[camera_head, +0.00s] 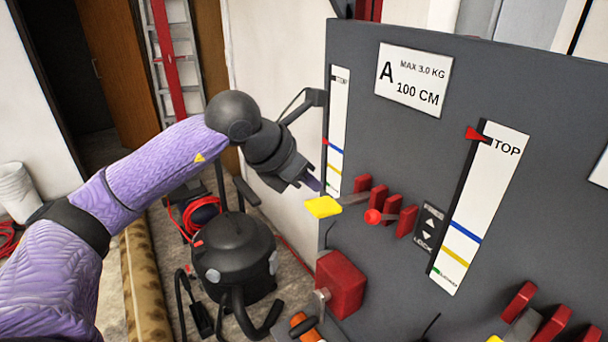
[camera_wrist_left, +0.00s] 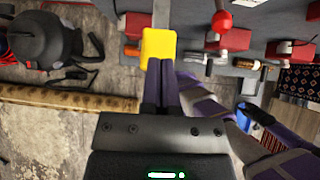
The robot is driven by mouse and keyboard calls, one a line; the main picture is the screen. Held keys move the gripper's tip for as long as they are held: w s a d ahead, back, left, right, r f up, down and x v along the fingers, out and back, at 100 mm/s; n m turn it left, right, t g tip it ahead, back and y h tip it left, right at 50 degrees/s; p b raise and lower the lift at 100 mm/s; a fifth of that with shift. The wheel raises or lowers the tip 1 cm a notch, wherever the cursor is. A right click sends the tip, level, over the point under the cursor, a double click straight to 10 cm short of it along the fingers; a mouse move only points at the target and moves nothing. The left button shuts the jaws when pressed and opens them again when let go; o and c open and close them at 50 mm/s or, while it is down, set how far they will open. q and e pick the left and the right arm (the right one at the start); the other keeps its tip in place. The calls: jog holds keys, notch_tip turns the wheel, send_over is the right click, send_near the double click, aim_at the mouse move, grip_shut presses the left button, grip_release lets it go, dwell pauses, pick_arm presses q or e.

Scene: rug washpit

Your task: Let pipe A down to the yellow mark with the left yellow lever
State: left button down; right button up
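The left yellow lever (camera_head: 322,207) sticks out from the grey panel, below the narrow left scale (camera_head: 338,110). It also shows in the left wrist view (camera_wrist_left: 158,46). My left gripper (camera_head: 314,184) has its fingers together, with the tips right at the yellow lever; whether they touch it is unclear. On the left scale a small red pointer (camera_head: 325,141) sits a little above the blue line, with the yellow mark (camera_head: 333,170) lower down. The sign for A (camera_head: 413,80) is right of this scale. Pipe A cannot be made out. My right gripper cannot be made out.
Red blocks (camera_head: 362,186) and a red-knobbed lever (camera_head: 373,216) stand close right of the yellow lever. A wider scale (camera_head: 480,205) has its red pointer at TOP. A red box (camera_head: 341,284) is below. A black vacuum (camera_head: 234,255) stands on the floor.

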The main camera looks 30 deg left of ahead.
pick_arm(q)
jog(key=shift+w+d+f, duration=0.1)
jog(key=shift+w+f, duration=0.1)
jog(key=shift+f, duration=0.35)
notch_tip(320, 180, down, 7)
jog(key=b, duration=0.7)
dwell(2.6)
notch_tip(320, 180, up, 8)
jog(key=p, duration=0.6)
jog(key=shift+f, duration=0.2)
jog(key=shift+f+b, duration=0.3)
jog(key=shift+b, duration=0.05)
jog(key=v, duration=0.8)
jog(key=shift+p, duration=0.4)
jog(key=shift+d, duration=0.1)
